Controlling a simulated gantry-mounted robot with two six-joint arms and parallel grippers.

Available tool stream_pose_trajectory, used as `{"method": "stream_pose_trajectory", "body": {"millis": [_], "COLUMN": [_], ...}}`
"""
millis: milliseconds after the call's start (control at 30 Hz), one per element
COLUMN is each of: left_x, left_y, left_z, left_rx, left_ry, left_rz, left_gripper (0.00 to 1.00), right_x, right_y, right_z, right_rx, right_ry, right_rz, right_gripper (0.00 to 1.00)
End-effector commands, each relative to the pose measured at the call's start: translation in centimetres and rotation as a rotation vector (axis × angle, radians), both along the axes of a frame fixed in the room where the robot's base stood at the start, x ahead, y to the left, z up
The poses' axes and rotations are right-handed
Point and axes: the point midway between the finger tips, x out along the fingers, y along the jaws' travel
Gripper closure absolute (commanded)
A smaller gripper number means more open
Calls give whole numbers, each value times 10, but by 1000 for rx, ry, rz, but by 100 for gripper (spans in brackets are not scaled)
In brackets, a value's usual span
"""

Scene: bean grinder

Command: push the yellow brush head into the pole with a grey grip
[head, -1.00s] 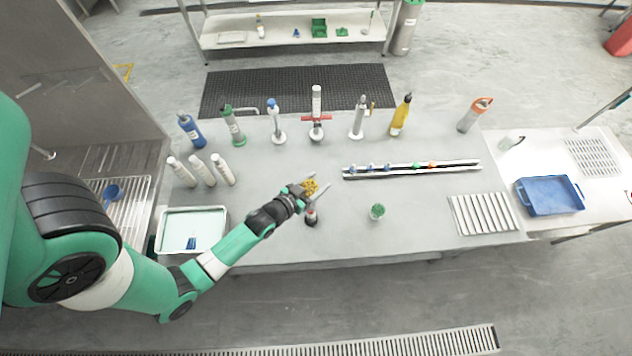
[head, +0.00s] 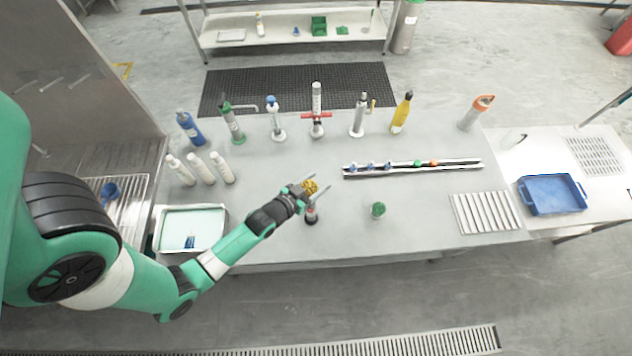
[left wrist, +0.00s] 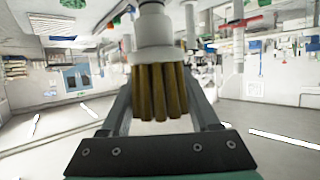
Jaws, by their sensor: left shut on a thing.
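The yellow brush head (head: 310,187) is between the fingers of my left gripper (head: 321,181), over the near middle of the table. In the left wrist view its yellow-brown bristles (left wrist: 160,92) sit between the two fingers, with a pale grey collar (left wrist: 154,32) beyond them. My left gripper is shut on it. A short dark upright thing with a red band (head: 311,213) stands just below the gripper; its top is partly hidden. A grey upright pole (head: 360,113) stands on a white base in the back row; I cannot tell whether it is the grey-grip pole. My right gripper is not in view.
Several bottles and stands line the back, including a yellow bottle (head: 402,112). A black-and-white rack (head: 450,165) lies right of the gripper. A green brush (head: 378,210) stands nearer. A white tray (head: 222,231) is at left.

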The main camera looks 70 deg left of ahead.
Motion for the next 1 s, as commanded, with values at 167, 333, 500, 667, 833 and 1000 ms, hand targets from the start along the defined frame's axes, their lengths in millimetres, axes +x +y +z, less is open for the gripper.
{"method": "stream_pose_trajectory", "body": {"millis": [167, 333, 500, 667, 833, 1000], "left_x": [0, 0, 0, 0, 0, 0], "left_y": [0, 0, 0, 0, 0, 0], "left_z": [-6, -10, -14, -18, -21, -20], "left_rx": [0, 0, 0, 0, 0, 0], "left_ry": [0, 0, 0, 0, 1, 1], "left_rz": [0, 0, 0, 0, 0, 0], "left_gripper": [92, 92, 92, 92, 92, 7], "right_x": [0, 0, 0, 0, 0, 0], "right_y": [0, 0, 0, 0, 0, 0], "right_z": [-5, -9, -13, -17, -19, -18], "right_rx": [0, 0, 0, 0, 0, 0], "right_ry": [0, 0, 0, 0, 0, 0], "right_rz": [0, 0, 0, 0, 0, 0], "right_gripper": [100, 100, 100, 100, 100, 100]}}
